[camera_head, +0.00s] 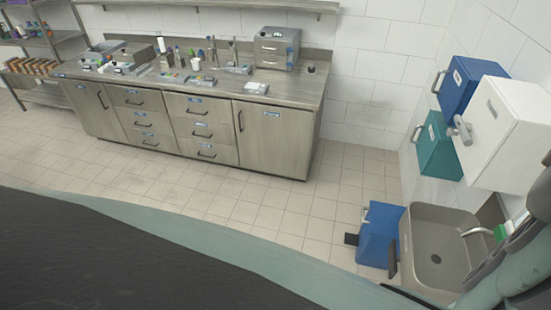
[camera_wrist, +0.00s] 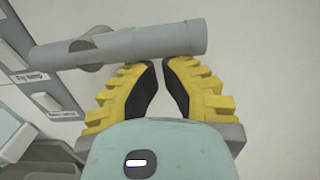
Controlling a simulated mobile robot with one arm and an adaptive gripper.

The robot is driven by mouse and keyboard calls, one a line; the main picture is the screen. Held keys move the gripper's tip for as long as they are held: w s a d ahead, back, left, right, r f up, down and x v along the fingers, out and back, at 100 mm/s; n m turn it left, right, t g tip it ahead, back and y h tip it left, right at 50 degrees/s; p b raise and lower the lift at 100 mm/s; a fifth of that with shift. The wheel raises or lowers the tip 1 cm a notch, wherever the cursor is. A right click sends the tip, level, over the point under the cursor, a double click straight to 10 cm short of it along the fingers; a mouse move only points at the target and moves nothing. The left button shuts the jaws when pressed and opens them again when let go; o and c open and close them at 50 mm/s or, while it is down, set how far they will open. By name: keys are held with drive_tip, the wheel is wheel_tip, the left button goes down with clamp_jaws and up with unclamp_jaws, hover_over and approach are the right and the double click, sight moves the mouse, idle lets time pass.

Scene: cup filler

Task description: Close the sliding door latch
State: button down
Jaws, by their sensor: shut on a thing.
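In the wrist view a grey cylindrical bar (camera_wrist: 170,40) lies across the top against a pale surface, with a flared grey piece (camera_wrist: 98,45) on its left part. I take this bar for the latch. My gripper (camera_wrist: 163,63) has two yellow ribbed fingers with dark inner pads, and their tips are at the lower edge of the bar. The fingers are shut on the bar, with a narrow gap between their tips. The exact contact is hard to see. In the head view my gripper does not show.
In the wrist view, labelled switches (camera_wrist: 46,101) are at the left. In the head view, a white box (camera_head: 510,135) with a grey fitting, a blue box (camera_head: 462,82) and a teal box (camera_head: 437,148) hang above the sink (camera_head: 425,225).

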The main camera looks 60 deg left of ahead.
wheel_tip(320, 180, down, 5)
drive_tip(key=b, duration=0.5)
drive_tip(key=v, duration=1)
drive_tip(key=shift+s+a+r+b, duration=0.25)
drive_tip(key=shift+a+r+b, duration=0.1)
drive_tip(key=shift+r+b, duration=0.15)
